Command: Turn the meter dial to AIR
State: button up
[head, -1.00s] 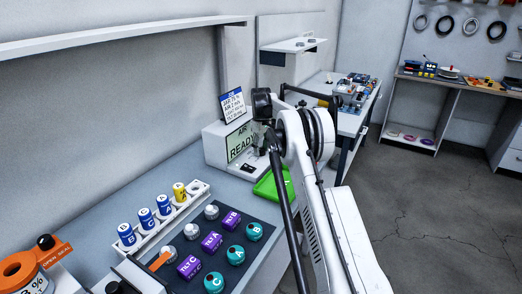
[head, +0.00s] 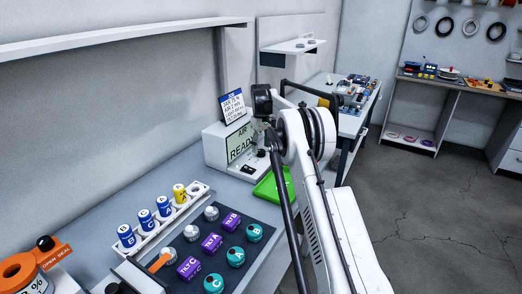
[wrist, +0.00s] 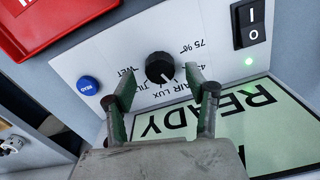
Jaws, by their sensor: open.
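The meter (head: 214,146) stands on the bench in the head view, its pale green screen (head: 239,143) reading AIR READY. In the wrist view, its black round dial (wrist: 159,67) sits on a white panel (wrist: 85,62) among the labels WET, TILT, LUX, AIR and 75 %, seen upside down. A pale mark on the dial seems to face AIR, at lower right. My gripper (wrist: 163,98) is open, its fingers apart below the dial in the picture. Nothing is between them. The gripper is mostly hidden behind my arm in the head view.
A blue button (wrist: 88,85) and a black rocker switch (wrist: 250,22) with a lit green light flank the dial. A dark mat (head: 259,218) with several knobs and a rack of jars (head: 151,236) stand nearer.

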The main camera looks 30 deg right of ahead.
aim_at(261, 150)
notch_tip(261, 150, up, 10)
dwell(0.4)
dwell(0.3)
jog(key=s+a+r+m+t, duration=0.1)
jog(key=s+a+r, duration=0.3)
jog(key=r, duration=0.3)
jog(key=s+a+r+t, duration=0.1)
jog(key=s+a+r, duration=0.3)
jog(key=a+r, duration=0.15)
jog(key=s+a+r+m+t, duration=0.1)
jog(key=s+a+r, duration=0.25)
jog(key=s, duration=0.35)
jog(key=s+a+r+t, duration=0.1)
jog(key=s+a+r, duration=0.25)
jog(key=s, duration=0.35)
jog(key=s+a+f+m+t, duration=0.1)
jog(key=s+a+f, duration=0.15)
jog(key=s, duration=0.55)
jog(key=s+a+f, duration=0.1)
jog(key=s+a, duration=0.3)
jog(key=s, duration=0.5)
jog(key=s+a+f+t, duration=0.1)
jog(key=s+f, duration=0.4)
jog(key=s, duration=0.2)
jog(key=s+a+f+m+t, duration=0.1)
jog(key=s+a+f, duration=0.1)
jog(key=s+f, duration=0.3)
jog(key=shift+s, duration=1.25)
